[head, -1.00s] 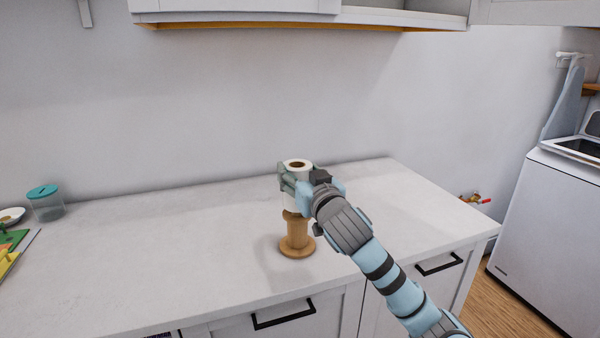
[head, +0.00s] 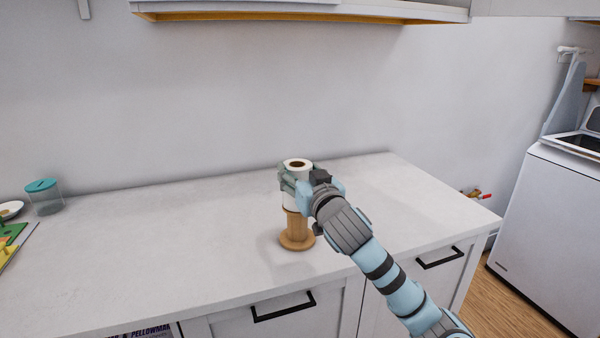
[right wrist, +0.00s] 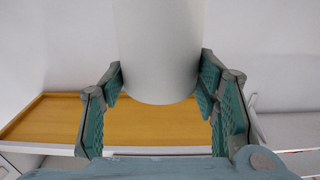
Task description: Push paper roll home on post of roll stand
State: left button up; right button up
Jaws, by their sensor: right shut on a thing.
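The white paper roll (head: 299,162) is upright, with its brown core opening facing up. My right gripper (head: 297,183) is shut on its side, with the roll between both fingers; this also shows in the right wrist view, where the roll (right wrist: 160,50) fills the space between the teal pads. The wooden roll stand (head: 297,241) stands on the counter directly below, with a round base and a thick column. The roll's lower end meets the top of the column in the picture. How far the post reaches inside the roll is hidden. My left gripper is not in view.
The counter (head: 170,250) is clear around the stand. A teal-lidded container (head: 44,196), a white dish and green and yellow items lie at the far left. A wall cabinet (head: 300,12) hangs above. A white washer (head: 555,215) stands at right.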

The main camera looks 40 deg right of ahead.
jog(key=o, duration=1.3)
jog(key=v, duration=0.7)
jog(key=shift+s+a, duration=0.15)
jog(key=shift+s, duration=0.1)
